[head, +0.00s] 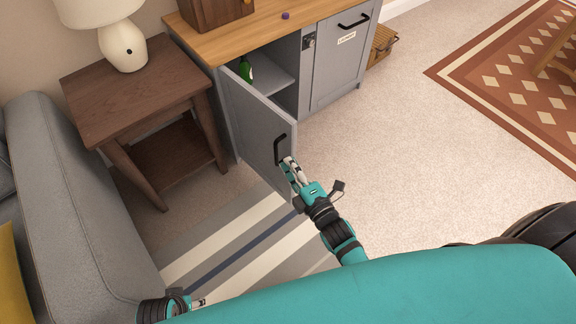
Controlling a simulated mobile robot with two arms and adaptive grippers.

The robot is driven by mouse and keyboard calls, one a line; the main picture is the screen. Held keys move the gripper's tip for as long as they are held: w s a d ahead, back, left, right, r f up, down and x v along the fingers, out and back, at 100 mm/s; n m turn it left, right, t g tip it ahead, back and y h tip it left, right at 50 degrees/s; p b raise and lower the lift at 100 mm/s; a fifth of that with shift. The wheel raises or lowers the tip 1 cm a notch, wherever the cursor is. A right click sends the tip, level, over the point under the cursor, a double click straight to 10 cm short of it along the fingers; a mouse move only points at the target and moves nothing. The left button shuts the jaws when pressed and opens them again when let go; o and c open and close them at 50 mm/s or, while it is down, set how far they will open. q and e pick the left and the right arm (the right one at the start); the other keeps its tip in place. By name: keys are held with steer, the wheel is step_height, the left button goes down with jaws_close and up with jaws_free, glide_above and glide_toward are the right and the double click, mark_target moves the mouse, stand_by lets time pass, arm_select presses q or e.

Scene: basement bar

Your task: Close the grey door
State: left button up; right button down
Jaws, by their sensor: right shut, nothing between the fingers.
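The grey door (250,120) of the low cabinet stands open, swung out from its left edge toward me. Its black handle (278,150) is near the free edge. My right gripper (289,167) is shut and empty, its fingertips at the lower end of the handle by the door's free edge. I cannot tell if they touch it. My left gripper (196,302) is at the bottom left, mostly hidden, and its jaw state is unclear.
The cabinet's open compartment holds a green bottle (246,72) by a shelf (270,78). A second grey door (338,70) on the right is shut. A brown side table (130,85) and grey sofa (85,200) stand left. Carpet (400,170) to the right is clear.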

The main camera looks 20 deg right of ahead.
mark_target(276, 143)
arm_select(q)
steer(key=shift+w+r+b, duration=0.25)
steer(key=shift+r+b, duration=0.15)
steer(key=shift+r, duration=0.9)
steer(key=shift+w+r+b, duration=0.2)
steer(key=shift+r+b, duration=0.15)
steer(key=shift+r, duration=0.95)
arm_select(e)
steer(key=shift+w+d, duration=0.35)
steer(key=shift+w, duration=1.3)
steer(key=shift+w+d, duration=0.3)
steer(key=shift+w, duration=1.35)
steer(key=shift+w+d, duration=0.35)
steer(key=shift+w, duration=1.3)
